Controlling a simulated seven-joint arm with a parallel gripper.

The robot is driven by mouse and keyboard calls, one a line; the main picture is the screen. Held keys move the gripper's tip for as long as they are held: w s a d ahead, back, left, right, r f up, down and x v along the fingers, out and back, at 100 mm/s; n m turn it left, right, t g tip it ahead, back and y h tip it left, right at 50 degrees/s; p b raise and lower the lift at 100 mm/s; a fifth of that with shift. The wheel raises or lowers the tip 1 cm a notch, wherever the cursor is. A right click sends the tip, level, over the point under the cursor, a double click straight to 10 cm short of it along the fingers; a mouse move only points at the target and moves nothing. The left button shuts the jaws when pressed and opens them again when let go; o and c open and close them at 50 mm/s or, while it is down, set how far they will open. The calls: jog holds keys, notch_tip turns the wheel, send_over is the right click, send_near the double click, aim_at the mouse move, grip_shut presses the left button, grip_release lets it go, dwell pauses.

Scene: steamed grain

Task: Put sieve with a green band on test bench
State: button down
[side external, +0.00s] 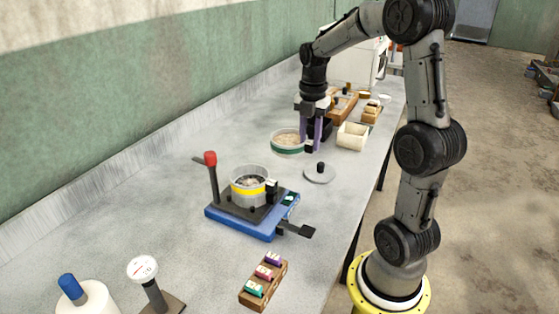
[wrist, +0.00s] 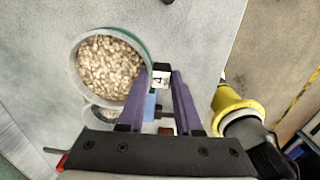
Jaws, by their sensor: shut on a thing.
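The sieve with a green band (side external: 288,149) is a round, pale-grain-filled pan on the far part of the counter. It also shows in the wrist view (wrist: 146,48), left of my fingers. My gripper (side external: 312,145), with purple fingers, is at its right side, shut on its small tab marked 4 (wrist: 160,80). I cannot tell whether the sieve touches the counter or is slightly above it. The test bench (side external: 240,225) seems to be the blue base with a black plate and red-knobbed lever, nearer the camera. A sieve with a yellow band (side external: 250,190) stands on it.
A grey lid with a black knob (side external: 319,174) lies between the green-banded sieve and the blue base. A cream open box (side external: 352,136) is right of my gripper. A wooden block with coloured pieces (side external: 263,283) is at the front. The counter left of the base is clear.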

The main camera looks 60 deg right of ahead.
aim_at(296, 139)
jog(key=w+d+f, duration=0.1)
jog(key=w, duration=0.1)
jog(key=w+d+f, duration=0.1)
jog(key=w+d, duration=0.1)
jog(key=w+d+f, duration=0.1)
jog(key=w, duration=0.1)
jog(key=shift+d+f, duration=0.2)
jog(key=shift+d, duration=0.05)
jog(key=w+f, duration=0.1)
jog(key=w+d+f, duration=0.1)
jog(key=f, duration=0.1)
jog(key=w+d+f, duration=0.1)
jog(key=shift+w+d+f, duration=0.1)
jog(key=shift+d+f, duration=0.1)
jog(key=shift+f, duration=0.15)
jog(key=shift+w+d+f, duration=0.35)
jog(key=shift+w+f, duration=0.05)
jog(key=shift+f, duration=1.65)
jog(key=shift+f, duration=0.15)
jog(key=c, duration=0.6)
grip_release()
jog(key=shift+s, duration=0.1)
